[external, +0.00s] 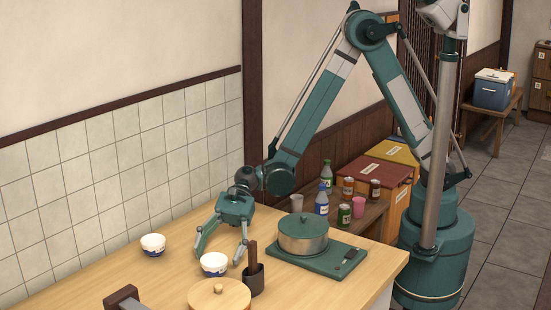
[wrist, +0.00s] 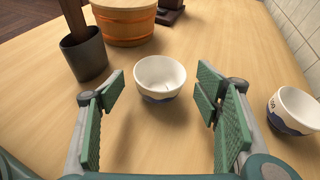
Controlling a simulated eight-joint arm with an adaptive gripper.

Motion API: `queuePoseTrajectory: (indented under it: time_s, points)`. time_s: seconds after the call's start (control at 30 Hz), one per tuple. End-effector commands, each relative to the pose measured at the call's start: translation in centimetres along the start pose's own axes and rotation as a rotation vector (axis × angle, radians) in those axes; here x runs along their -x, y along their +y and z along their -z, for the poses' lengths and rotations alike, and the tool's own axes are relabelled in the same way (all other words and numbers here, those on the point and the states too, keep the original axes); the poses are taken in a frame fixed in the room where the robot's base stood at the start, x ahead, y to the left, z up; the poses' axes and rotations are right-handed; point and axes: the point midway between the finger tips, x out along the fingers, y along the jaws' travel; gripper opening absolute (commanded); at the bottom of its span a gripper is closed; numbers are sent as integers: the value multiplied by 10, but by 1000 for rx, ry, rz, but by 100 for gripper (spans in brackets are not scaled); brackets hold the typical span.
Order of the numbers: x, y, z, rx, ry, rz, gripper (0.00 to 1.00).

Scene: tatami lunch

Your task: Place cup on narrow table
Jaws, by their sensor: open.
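A white cup-like bowl with a blue base (external: 214,264) stands upright on the light wood table, in front of my gripper (external: 221,255). In the wrist view this bowl (wrist: 160,74) sits between and just beyond the fingertips of my gripper (wrist: 159,90), which is open and empty. A second, similar bowl (external: 153,245) stands apart to the left; it shows at the right edge of the wrist view (wrist: 294,108). The low, narrow wooden table (external: 374,221) stands behind the big table and carries bottles, cans, a beige cup (external: 297,202) and a pink cup (external: 358,207).
A dark holder with a stick (external: 253,281) and a round wooden-lidded tub (external: 219,296) stand close to the bowl. The tiled wall (external: 90,190) borders the table.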

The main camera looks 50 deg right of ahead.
Motion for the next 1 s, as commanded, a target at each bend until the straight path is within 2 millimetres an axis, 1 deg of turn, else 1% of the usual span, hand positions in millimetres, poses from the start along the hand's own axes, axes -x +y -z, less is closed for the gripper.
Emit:
queuePoseTrajectory:
  time_s: [0.03,0.2,0.27,0.3,0.33,0.37,0.67,0.87,1.0]
  points:
    - [0,0,0,0,0,0,63]
    - [0,0,0,0,0,0,41]
    - [0,0,0,0,0,0,33]
    - [0,0,0,0,0,0,31]
    - [0,0,0,0,0,0,31]
    - [0,0,0,0,0,0,29]
    - [1,0,-3,0,0,0,29]
    - [6,-2,-16,0,0,0,29]
    - [13,-2,-32,0,0,0,29]
